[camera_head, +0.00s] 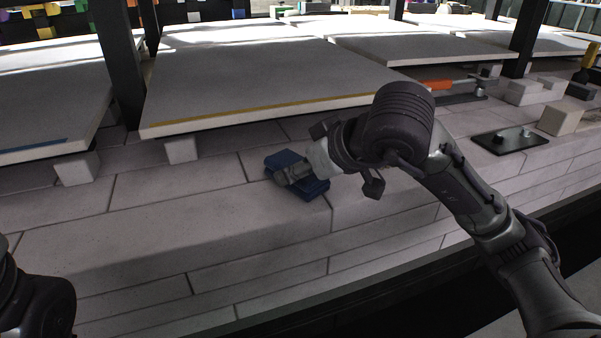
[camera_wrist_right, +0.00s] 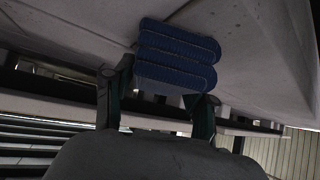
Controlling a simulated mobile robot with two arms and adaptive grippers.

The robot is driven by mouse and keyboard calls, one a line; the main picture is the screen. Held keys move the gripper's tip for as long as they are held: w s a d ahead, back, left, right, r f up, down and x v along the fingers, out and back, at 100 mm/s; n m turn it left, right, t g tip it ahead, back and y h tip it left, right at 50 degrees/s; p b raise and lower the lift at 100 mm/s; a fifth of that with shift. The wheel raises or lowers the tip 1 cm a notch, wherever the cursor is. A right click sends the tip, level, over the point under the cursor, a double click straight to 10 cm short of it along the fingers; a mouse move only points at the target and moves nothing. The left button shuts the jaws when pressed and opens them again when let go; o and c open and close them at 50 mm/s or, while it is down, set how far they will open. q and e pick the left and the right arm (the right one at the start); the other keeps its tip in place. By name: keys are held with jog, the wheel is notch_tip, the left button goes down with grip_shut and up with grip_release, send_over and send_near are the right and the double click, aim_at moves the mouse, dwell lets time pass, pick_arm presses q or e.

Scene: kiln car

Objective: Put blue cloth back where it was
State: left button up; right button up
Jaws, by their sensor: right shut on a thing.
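The folded blue cloth (camera_head: 284,160) is at the brick ledge in the middle of the head view, near the edge. My right gripper (camera_head: 292,176) comes in from the right and is shut on it. In the right wrist view the blue cloth (camera_wrist_right: 177,45) shows as a thick stack of folds between the two fingers of my right gripper (camera_wrist_right: 160,88). A pale surface lies close behind it. I cannot tell whether the cloth rests on the bricks or is just above them. Only a dark part of my left arm shows at the lower left; its gripper is out of view.
A large pale slab (camera_head: 250,75) on small blocks (camera_head: 182,150) lies behind the cloth. Dark posts (camera_head: 118,60) rise between slabs. A black plate (camera_head: 509,140) and pale bricks (camera_head: 560,119) lie at the right. The brick ledge (camera_head: 190,225) left of the cloth is clear.

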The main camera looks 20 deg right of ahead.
jog(key=shift+f, duration=0.1)
jog(key=o, duration=1.4)
